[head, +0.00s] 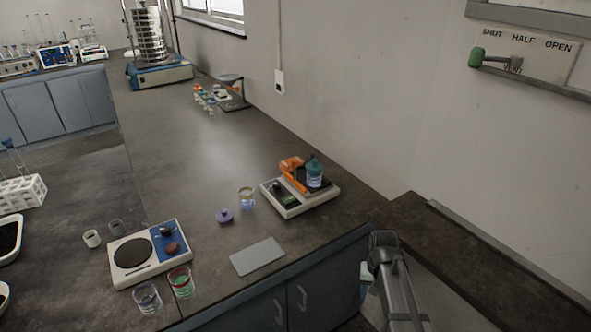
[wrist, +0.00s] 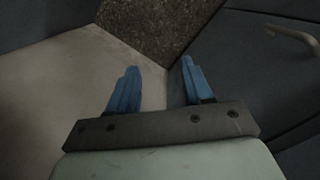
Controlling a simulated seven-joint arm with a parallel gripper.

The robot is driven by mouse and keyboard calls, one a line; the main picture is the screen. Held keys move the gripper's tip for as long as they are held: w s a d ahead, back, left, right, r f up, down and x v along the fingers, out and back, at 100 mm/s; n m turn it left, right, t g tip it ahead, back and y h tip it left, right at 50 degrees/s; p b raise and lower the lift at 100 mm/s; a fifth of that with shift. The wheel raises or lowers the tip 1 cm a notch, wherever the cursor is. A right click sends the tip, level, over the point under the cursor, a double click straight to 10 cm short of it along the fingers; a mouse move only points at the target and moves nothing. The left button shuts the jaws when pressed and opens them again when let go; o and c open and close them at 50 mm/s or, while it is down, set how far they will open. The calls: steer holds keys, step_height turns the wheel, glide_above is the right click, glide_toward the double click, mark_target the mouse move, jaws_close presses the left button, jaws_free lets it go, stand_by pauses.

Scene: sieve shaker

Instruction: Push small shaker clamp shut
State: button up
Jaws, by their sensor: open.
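The small shaker (head: 300,203) is a pale low box with a dark top, near the right side of the bench. I cannot tell exactly how far the clamp is open. My gripper (wrist: 157,82) is open and empty, its two blue fingers apart in the wrist view. In the head view my arm is below and to the right of the shaker, beyond the bench front; the fingers are not clear there.
A grey flat plate (head: 258,256), a purple-lidded item (head: 224,215) and a small beaker (head: 247,197) are left of the shaker. A hotplate (head: 150,252) and two glasses stand front left. A lower dark ledge (head: 470,262) runs along the right wall.

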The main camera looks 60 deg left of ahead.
steer(key=s+a+r+n+y, duration=0.1)
steer(key=s+a+r, duration=0.1)
steer(key=a+r, duration=0.45)
steer(key=s+a+r+y, duration=0.1)
steer(key=s+a+r, duration=0.25)
steer(key=r, duration=0.55)
steer(key=n, duration=0.5)
glide_toward(295, 160)
steer(key=shift+h, duration=0.4)
steer(key=f, duration=0.8)
steer(key=shift+s+a, duration=0.2)
steer(key=shift+a, duration=0.2)
jaws_close()
